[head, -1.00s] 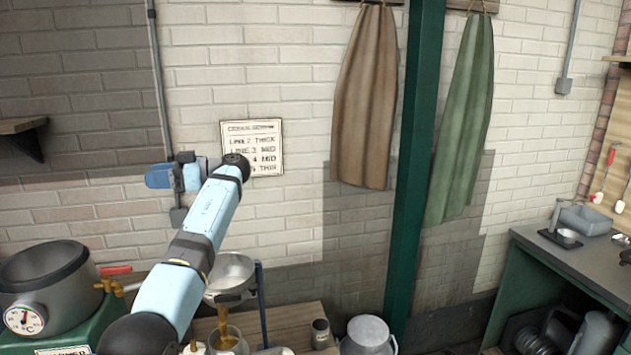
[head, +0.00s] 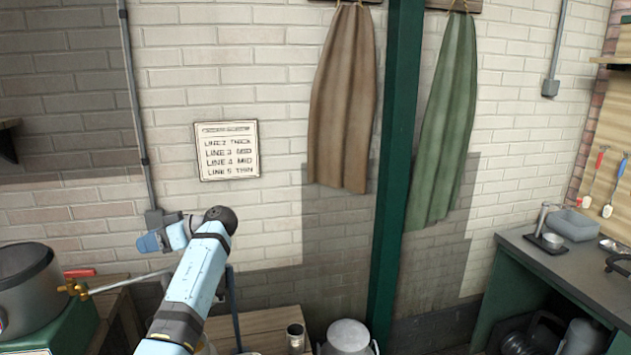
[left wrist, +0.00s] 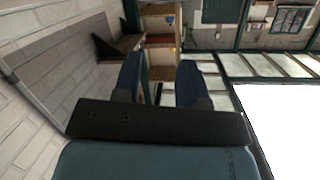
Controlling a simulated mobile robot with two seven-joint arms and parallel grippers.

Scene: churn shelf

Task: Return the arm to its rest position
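My left arm comes up from the bottom of the head view, light blue with dark joints. It bends at a black joint, and my left gripper (head: 148,242) points left in front of the brick wall. In the left wrist view, the two blue fingers of the left gripper (left wrist: 160,72) stand apart with nothing between them, so it is open and empty. My right gripper is in neither view.
A steel pot (head: 25,285) with a brass tap stands at the left. A milk can (head: 348,338) and a small jar (head: 295,338) are low in the middle. A green post (head: 397,170) rises beside hanging brown (head: 343,105) and green cloths (head: 443,125). A workbench (head: 585,275) stands right.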

